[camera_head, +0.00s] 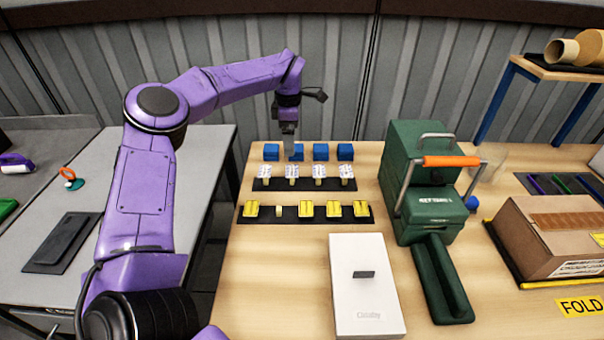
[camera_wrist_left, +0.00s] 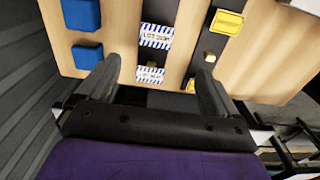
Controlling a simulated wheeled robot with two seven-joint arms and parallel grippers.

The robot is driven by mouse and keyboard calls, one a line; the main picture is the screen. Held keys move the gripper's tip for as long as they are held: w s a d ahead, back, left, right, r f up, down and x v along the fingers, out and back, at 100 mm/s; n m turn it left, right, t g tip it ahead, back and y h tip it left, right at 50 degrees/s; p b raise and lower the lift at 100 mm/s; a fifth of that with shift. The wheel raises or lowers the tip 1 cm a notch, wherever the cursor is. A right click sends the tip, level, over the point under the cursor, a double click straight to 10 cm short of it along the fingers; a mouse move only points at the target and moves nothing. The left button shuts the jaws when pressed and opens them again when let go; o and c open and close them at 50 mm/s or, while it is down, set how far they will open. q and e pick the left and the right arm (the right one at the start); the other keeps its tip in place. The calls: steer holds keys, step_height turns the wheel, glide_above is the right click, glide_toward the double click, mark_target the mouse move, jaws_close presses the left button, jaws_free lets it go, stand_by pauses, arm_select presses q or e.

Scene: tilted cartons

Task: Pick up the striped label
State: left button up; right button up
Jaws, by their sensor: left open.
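Several striped labels (camera_head: 292,171) stand on short posts along a dark strip in the head view. They are white with blue stripes and printed text. In the left wrist view, one striped label (camera_wrist_left: 150,74) lies between my fingers in the picture, and another (camera_wrist_left: 156,36) is just beyond it. My left gripper (camera_head: 289,132) hangs above the back of the table, near the blue blocks. Its fingers are apart and empty in the left wrist view (camera_wrist_left: 155,75). No contact with a label is visible. My right gripper is not in view.
Blue blocks (camera_head: 321,151) stand behind the labels and yellow pieces (camera_head: 306,209) in front, with one bare post (camera_head: 279,211) in the yellow row. A white box (camera_head: 365,300) with a dark slot, a green machine (camera_head: 420,225) and a brown carton (camera_head: 530,243) stand nearby.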

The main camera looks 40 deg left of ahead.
mark_target(292, 171)
arm_select(q)
steer(key=f, duration=0.3)
steer(key=f+p, duration=0.1)
steer(key=f, duration=0.2)
steer(key=f+p, duration=0.1)
steer(key=f, duration=0.2)
steer(key=shift+w+a+f, duration=0.15)
steer(key=shift+w+f, duration=0.15)
steer(key=shift+f, duration=0.5)
steer(key=shift+f, duration=0.2)
steer(key=c, duration=0.9)
